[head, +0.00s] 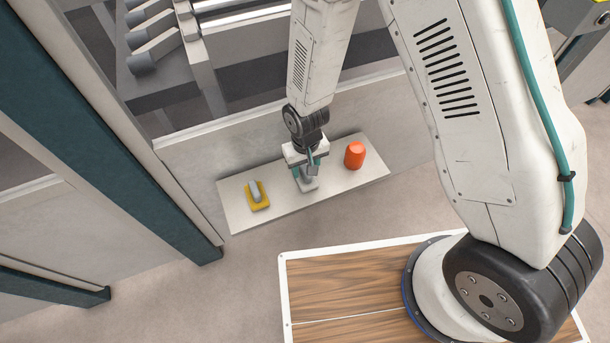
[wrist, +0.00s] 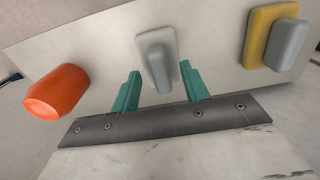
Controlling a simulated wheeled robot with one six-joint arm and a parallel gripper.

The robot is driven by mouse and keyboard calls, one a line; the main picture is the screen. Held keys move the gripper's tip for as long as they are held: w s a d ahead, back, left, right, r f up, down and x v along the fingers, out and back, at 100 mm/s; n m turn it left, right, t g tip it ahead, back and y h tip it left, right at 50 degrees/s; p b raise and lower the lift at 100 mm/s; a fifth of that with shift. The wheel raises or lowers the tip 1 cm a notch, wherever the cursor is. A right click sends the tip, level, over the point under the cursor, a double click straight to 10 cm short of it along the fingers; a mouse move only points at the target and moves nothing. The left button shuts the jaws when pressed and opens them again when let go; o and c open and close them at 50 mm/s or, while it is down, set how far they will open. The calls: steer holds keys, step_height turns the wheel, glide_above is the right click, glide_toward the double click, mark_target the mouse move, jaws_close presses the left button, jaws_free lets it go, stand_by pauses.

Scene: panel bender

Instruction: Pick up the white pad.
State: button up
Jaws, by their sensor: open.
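The white pad (wrist: 146,38) lies on a pale shelf, with a grey block-shaped grip on its top. In the wrist view it sits between and just beyond the two teal fingertips of my gripper (wrist: 160,82). My gripper is open, with nothing between its fingers that I can see held. In the head view my gripper (head: 305,170) is low over the middle of the shelf, and the white pad (head: 309,186) shows partly below it, the rest hidden by the gripper.
The pale shelf (head: 237,213) also holds a yellow pad with a grey grip (head: 257,200) to the left and an orange cylinder (head: 354,155) to the right. A machine wall (head: 200,160) stands behind it. Teal-edged frame posts (head: 190,235) are at the left.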

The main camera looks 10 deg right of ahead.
steer(key=shift+f, duration=0.85)
jaws_close()
